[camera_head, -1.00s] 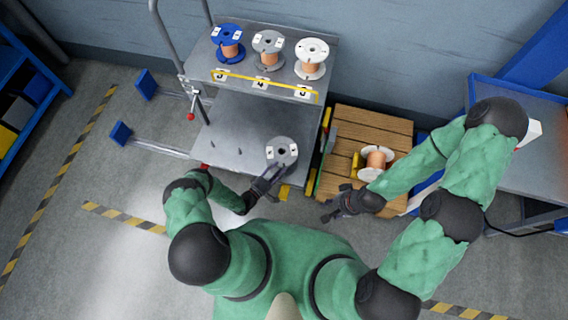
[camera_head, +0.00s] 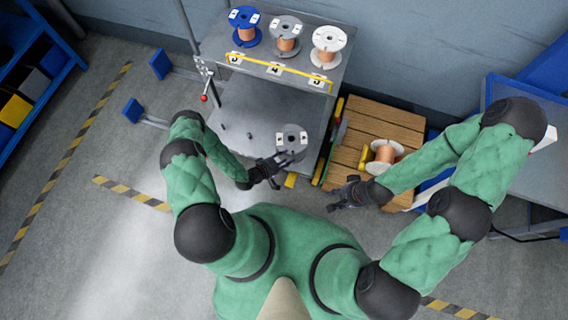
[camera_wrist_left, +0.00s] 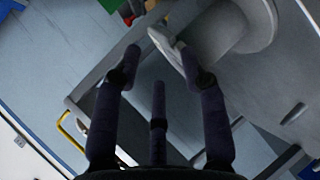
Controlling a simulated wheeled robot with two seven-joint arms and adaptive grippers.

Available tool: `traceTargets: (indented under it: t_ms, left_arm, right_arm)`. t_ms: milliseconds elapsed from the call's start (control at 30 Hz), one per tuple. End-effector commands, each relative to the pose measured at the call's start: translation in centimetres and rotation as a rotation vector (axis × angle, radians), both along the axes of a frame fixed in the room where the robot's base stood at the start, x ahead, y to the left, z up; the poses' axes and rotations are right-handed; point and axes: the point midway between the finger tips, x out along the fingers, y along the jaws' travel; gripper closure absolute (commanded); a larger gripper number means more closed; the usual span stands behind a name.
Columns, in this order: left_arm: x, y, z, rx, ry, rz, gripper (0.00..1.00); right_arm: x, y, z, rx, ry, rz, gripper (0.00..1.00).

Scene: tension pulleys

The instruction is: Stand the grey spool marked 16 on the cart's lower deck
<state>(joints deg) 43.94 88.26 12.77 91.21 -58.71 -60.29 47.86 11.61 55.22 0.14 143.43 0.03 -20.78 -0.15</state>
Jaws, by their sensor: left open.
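A grey spool (camera_head: 291,136) stands upright at the right front of the cart's lower deck (camera_head: 238,112), its labelled flange facing up. The mark is too small to read. My left gripper (camera_head: 282,160) is open at the spool's near side. In the left wrist view the spool (camera_wrist_left: 232,28) is at the upper right, by the right fingertip of my open left gripper (camera_wrist_left: 160,65); I cannot tell whether they touch. My right gripper (camera_head: 338,196) looks open and empty near the pallet's front left corner.
Blue (camera_head: 246,33), grey (camera_head: 287,44) and white (camera_head: 327,54) spools stand on the upper deck behind a yellow strip (camera_head: 275,69). A copper-wound spool (camera_head: 384,154) lies on the wooden pallet (camera_head: 385,119) to the right. Small pegs (camera_head: 250,136) rise from the lower deck's left part.

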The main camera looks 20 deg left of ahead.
Motion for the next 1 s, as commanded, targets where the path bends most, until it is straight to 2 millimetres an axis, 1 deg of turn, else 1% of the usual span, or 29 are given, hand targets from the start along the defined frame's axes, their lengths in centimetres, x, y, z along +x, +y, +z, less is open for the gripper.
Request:
traceTargets:
  t_ms: [33, 100, 167, 267, 367, 400, 500, 600, 700, 767, 1000]
  left_arm:
    - [-0.4, -0.9, 1.2, 0.039, 0.048, -0.039, 0.57]
    - [-1.4, -1.8, 2.5, 0.105, 0.117, -0.093, 0.57]
    - [-2.4, -2.4, 3.9, 0.170, 0.177, -0.148, 0.57]
    - [-4.2, -3.0, 6.8, 0.296, 0.273, -0.260, 0.57]
    - [-6.7, -3.4, 10.3, 0.416, 0.367, -0.385, 0.57]
    - [-7.9, -3.6, 11.8, 0.454, 0.402, -0.433, 0.57]
    - [-10.9, -4.0, 14.9, 0.521, 0.474, -0.538, 0.57]
    - [-13.4, -4.3, 17.2, 0.554, 0.523, -0.613, 0.57]
    - [-14.8, -4.4, 18.4, 0.569, 0.549, -0.653, 0.57]
    - [-15.2, -4.5, 18.7, 0.571, 0.557, -0.663, 0.57]
    - [-15.3, -4.4, 18.7, 0.571, 0.559, -0.664, 0.57]
  right_arm:
    - [0.0, 0.0, 0.0, 0.000, 0.000, 0.000, 0.60]
    - [0.0, 0.0, 0.0, 0.000, 0.000, 0.000, 0.60]
    - [0.0, 0.0, 0.0, 0.000, 0.000, 0.000, 0.60]
    - [0.0, 0.0, 0.0, 0.000, 0.000, 0.000, 0.60]
    - [0.0, 0.0, 0.0, 0.000, 0.000, 0.000, 0.60]
    - [0.0, 0.0, 0.0, 0.000, 0.000, 0.000, 0.60]
    - [0.0, 0.0, 0.0, 0.000, 0.000, 0.000, 0.60]
    - [0.0, 0.0, 0.0, 0.000, 0.000, 0.000, 0.60]
    - [0.0, 0.0, 0.0, 0.000, 0.000, 0.000, 0.60]
    - [0.0, 0.0, 0.0, 0.000, 0.000, 0.000, 0.60]
    - [0.0, 0.0, 0.0, 0.000, 0.000, 0.000, 0.60]
